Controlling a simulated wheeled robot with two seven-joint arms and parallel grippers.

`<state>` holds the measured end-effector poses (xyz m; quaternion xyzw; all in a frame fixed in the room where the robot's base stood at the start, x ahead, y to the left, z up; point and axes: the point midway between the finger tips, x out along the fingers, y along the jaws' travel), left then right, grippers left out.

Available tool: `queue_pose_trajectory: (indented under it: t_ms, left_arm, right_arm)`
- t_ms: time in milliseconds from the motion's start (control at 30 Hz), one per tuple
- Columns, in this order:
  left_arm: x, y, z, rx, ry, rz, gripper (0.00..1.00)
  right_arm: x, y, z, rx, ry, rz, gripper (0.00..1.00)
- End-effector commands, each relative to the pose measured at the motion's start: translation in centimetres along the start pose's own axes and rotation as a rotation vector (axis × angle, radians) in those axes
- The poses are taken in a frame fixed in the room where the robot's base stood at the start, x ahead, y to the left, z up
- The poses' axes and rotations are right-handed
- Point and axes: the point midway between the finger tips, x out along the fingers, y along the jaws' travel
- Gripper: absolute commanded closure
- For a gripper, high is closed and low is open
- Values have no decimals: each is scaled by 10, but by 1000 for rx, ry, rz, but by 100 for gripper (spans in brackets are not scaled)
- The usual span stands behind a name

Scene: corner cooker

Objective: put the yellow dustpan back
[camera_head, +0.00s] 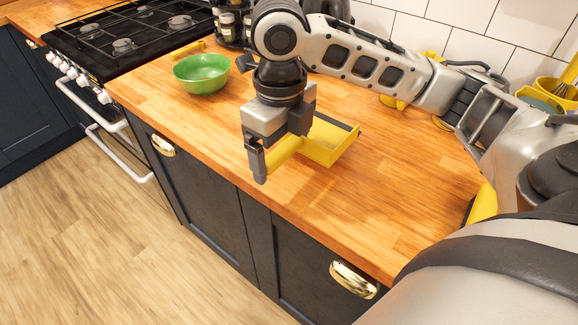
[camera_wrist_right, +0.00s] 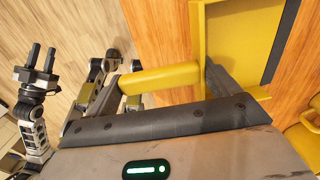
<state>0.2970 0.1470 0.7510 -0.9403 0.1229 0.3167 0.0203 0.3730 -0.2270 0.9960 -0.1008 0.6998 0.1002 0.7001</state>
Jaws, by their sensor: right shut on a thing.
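The yellow dustpan (camera_head: 322,152) is over the wooden counter near its front edge, its pan pointing right and away. My right gripper (camera_head: 262,162) is shut on its yellow handle. In the right wrist view, the handle (camera_wrist_right: 160,79) lies between the fingers and the yellow pan (camera_wrist_right: 235,45) with a dark lip extends past them. I cannot tell if the pan touches the counter. My left gripper (camera_wrist_right: 41,57) shows only in the right wrist view, over the floor, with its fingers apart and empty.
A green bowl (camera_head: 202,74) stands at the back left, near a gas hob (camera_head: 125,40) and jars (camera_head: 228,22). A yellow container (camera_head: 556,92) and other yellow items stand by the tiled wall at right. The counter's front middle (camera_head: 385,205) is clear.

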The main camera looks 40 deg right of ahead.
Motion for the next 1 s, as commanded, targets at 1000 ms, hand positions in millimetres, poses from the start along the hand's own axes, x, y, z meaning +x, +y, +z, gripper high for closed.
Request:
queue_pose_trajectory:
  t_ms: [1000]
  left_arm:
    - [2,0,-4,6,9,1,64]
  right_arm:
    - [46,-8,-8,-1,-1,0,0]
